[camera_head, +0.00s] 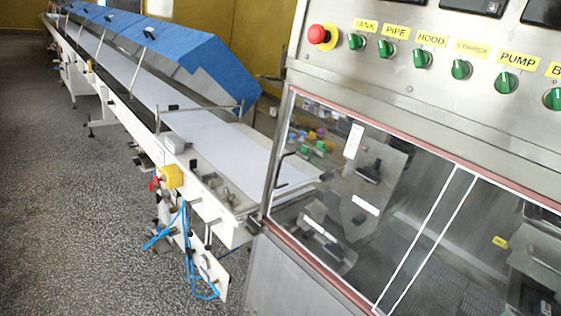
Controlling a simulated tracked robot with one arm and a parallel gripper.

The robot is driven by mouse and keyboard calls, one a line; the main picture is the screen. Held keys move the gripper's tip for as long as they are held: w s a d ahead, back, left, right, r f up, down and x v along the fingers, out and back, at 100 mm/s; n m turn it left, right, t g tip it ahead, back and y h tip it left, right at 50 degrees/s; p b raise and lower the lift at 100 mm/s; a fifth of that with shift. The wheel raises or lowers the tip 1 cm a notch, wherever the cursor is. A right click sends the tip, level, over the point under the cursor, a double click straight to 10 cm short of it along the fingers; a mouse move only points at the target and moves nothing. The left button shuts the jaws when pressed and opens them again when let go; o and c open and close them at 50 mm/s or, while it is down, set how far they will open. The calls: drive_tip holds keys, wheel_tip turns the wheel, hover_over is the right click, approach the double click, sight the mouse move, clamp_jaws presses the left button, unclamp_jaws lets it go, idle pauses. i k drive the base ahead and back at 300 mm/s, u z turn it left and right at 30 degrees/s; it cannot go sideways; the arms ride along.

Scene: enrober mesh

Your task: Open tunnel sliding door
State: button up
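A cabinet at the right has transparent window panels in a reddish frame. The left panel (345,215) and right panel (470,262) meet at two slanted white-edged strips (428,240). I cannot tell whether either panel stands open, and no handle is clear on them. A long tunnel line with blue covers (185,48) runs away to the upper left above a white belt (225,145). I cannot tell which part is the tunnel sliding door. My gripper is not in view.
Above the windows is a metal control panel (400,85) with a red emergency knob (322,36) and several green switches. Blue hoses (187,232) and a yellow box (172,176) are at the conveyor's near end. Speckled floor (70,220) at the left is clear.

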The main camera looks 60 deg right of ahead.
sight(275, 187)
drive_tip(key=z, duration=0.4)
drive_tip(key=i, duration=0.8)
drive_tip(key=z, duration=0.6)
drive_tip(key=k, duration=0.85)
drive_tip(key=z, duration=0.2)
drive_tip(key=i, duration=0.85)
drive_tip(key=u, duration=0.1)
